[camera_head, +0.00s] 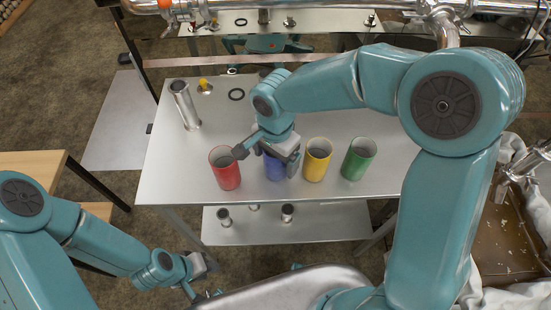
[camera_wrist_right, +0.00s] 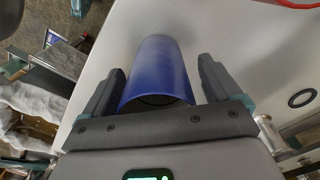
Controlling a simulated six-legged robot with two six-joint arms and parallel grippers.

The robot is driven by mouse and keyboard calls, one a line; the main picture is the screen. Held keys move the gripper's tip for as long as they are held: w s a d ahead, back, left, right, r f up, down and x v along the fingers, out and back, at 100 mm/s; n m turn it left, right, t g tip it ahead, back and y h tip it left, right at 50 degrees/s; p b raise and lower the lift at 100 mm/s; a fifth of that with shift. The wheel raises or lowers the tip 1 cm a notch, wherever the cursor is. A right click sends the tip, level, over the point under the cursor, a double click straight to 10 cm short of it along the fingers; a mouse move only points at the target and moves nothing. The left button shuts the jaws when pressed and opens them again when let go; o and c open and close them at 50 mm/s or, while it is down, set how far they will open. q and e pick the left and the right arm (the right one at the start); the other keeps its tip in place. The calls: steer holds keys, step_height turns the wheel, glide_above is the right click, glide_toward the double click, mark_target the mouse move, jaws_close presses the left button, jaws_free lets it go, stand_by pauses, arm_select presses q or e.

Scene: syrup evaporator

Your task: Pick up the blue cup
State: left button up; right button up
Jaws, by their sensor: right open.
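The blue cup (camera_head: 274,170) stands on the steel table between a red cup (camera_head: 225,170) and a yellow cup (camera_head: 317,160). My right gripper (camera_head: 268,156) is open and over the blue cup, hiding much of it. In the right wrist view the blue cup (camera_wrist_right: 158,68) lies between the two spread fingers of my right gripper (camera_wrist_right: 160,85). A gap shows on the right finger's side; the left finger is very close to the cup's lower edge. My left gripper (camera_head: 203,278) is low at the left, off the table, with its fingers apart and nothing visible between them.
A green cup (camera_head: 358,158) stands right of the yellow one. A steel cylinder (camera_head: 185,105), a dark ring (camera_head: 236,94) and a small yellow-topped part (camera_head: 204,86) are farther back on the steel table (camera_head: 170,165). A lower shelf (camera_head: 330,222) holds small metal parts.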

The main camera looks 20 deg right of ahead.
steer(key=shift+s+r, duration=0.1)
steer(key=shift+s, duration=0.05)
steer(key=c, duration=0.7)
steer(key=shift+d, duration=0.1)
steer(key=c, duration=0.4)
